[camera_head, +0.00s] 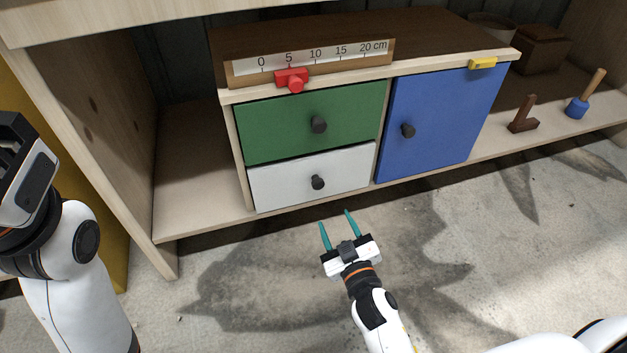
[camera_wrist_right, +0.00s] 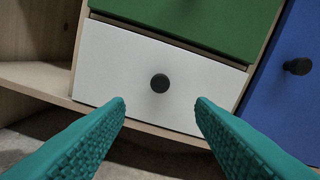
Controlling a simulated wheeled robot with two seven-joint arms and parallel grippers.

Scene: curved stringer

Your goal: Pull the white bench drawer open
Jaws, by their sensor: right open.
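The white drawer (camera_head: 285,184) is the lower drawer of the small bench cabinet, and its front looks flush with the frame. Its dark round knob (camera_head: 318,182) sits at the middle of the front. My right gripper (camera_head: 336,222) is open and empty, just in front of and below the white drawer, apart from the knob. In the right wrist view the white drawer (camera_wrist_right: 120,70) fills the middle, and its knob (camera_wrist_right: 160,83) lies ahead between the two teal fingertips. My left gripper (camera_head: 15,165) is at the left edge; its fingers are not clearly visible.
A green drawer (camera_head: 275,120) with its own knob is directly above. A blue door (camera_head: 445,115) is to the right. A wooden peg (camera_head: 524,115) and a blue-based tool (camera_head: 577,107) stand on the right shelf. The floor in front is clear.

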